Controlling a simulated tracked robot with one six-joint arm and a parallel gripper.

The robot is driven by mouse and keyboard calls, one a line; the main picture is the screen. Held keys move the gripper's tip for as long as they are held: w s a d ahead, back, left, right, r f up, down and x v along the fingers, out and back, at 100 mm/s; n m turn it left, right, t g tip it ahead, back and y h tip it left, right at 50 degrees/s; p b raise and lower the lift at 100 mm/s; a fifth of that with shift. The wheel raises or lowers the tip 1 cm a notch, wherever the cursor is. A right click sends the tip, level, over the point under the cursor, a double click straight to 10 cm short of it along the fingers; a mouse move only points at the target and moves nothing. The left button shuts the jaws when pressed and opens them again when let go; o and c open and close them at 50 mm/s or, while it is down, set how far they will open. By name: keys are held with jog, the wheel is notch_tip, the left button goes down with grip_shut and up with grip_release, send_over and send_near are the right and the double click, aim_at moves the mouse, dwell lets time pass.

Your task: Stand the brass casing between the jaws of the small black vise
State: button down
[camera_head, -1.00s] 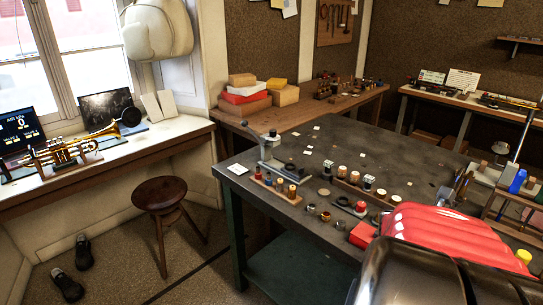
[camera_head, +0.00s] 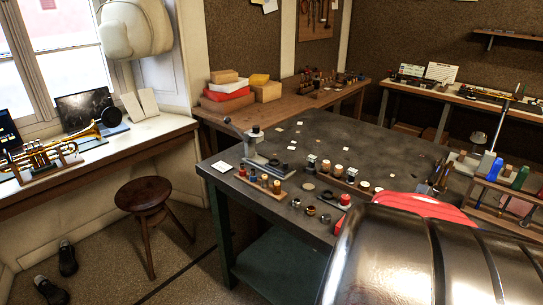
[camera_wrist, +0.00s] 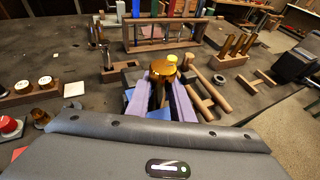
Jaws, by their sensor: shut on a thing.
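My gripper (camera_wrist: 160,92) shows in the wrist view, its two pale purple fingers pointing away over the dark bench. It is shut on the brass casing (camera_wrist: 163,64), whose round, shiny top shows at the fingertips. The casing's lower part is largely hidden between the fingers. A black, blocky thing (camera_wrist: 297,63) stands at the right of the wrist view, apart from the casing. It may be the small black vise, but its jaws cannot be made out. The gripper is not visible in the head view.
Wooden rods (camera_wrist: 204,92) lie right of the gripper. A block with brass pieces (camera_wrist: 232,50) stands beyond them. A rack with coloured bottles (camera_wrist: 165,32) stands ahead. A small wooden stand (camera_wrist: 115,70) is at left. A stool (camera_head: 144,195) stands beside the bench (camera_head: 320,133).

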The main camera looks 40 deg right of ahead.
jog(key=shift+f, duration=0.6)
jog(key=shift+f, duration=0.3)
jog(key=c, duration=1.5)
grip_release()
jog(key=shift+f, duration=0.1)
jog(key=shift+r, duration=5.1)
